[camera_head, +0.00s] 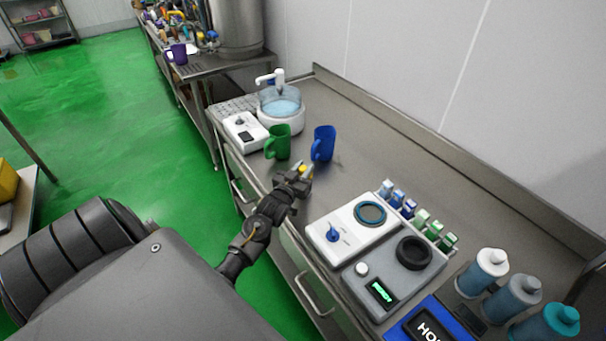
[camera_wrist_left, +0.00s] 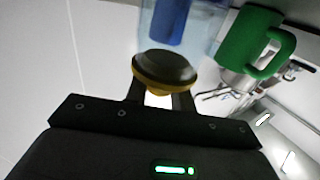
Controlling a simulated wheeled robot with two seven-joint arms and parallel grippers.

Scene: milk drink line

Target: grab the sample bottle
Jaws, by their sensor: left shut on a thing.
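My left gripper (camera_head: 301,174) is over the near edge of the steel counter, just in front of the green mug and the blue mug. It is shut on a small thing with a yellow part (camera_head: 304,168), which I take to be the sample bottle. In the left wrist view, a round dark cap with a yellow rim (camera_wrist_left: 165,72) sits between the fingers (camera_wrist_left: 160,98). A clear, pale body seems to extend beyond the cap. Most of the bottle is hidden or too faint to make out in the head view. My right gripper is not in view.
The green mug (camera_head: 278,143) and blue mug (camera_head: 323,144) stand behind the gripper. A water bath (camera_head: 281,110) is further back. White and grey devices (camera_head: 354,226) and several bottles (camera_head: 484,271) stand at the right. The counter middle (camera_head: 365,165) is clear.

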